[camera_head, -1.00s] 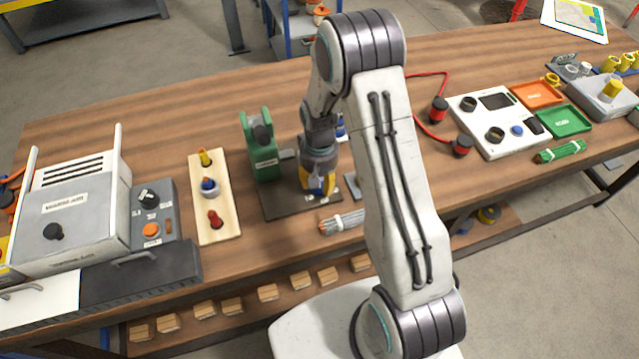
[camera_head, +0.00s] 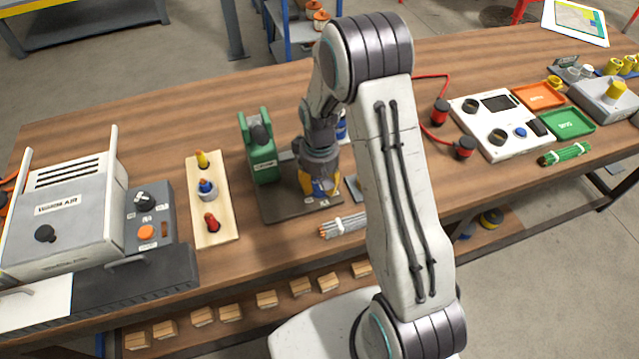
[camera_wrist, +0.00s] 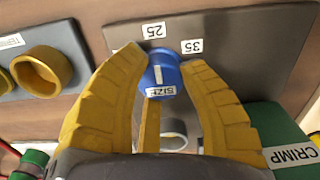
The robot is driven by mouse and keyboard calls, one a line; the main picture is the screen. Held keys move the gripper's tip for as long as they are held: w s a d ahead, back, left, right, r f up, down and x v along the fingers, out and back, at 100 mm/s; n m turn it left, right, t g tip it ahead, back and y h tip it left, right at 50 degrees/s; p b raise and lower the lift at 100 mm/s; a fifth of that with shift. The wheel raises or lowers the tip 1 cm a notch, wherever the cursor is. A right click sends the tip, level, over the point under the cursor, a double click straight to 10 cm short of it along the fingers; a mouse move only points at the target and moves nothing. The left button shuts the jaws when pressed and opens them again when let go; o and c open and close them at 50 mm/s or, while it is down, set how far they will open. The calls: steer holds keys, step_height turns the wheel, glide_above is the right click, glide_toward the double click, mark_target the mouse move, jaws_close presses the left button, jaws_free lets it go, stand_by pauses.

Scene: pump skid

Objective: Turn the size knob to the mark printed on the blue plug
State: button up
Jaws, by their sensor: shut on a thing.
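The size knob (camera_wrist: 161,78) is blue with a white SIZE label and sits on a dark plate (camera_wrist: 240,60). White marks 25 (camera_wrist: 154,30) and 35 (camera_wrist: 192,46) lie beyond it. My gripper (camera_wrist: 165,66) has its yellow fingers on either side of the knob and is shut on it. A short white line on the knob's top seems to face the marks, but its exact aim is unclear.
The green crimp unit (camera_head: 260,150) stands on the plate beside my gripper. A bundle of grey wires (camera_head: 343,225) lies in front. The warm air box (camera_head: 65,215) is at the left; a white panel (camera_head: 500,125) with trays is at the right.

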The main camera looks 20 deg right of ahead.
mark_target(319, 184)
steer(key=shift+s+f, duration=0.1)
steer(key=o, duration=1.2)
step_height(319, 184, up, 12)
stand_by(0.5)
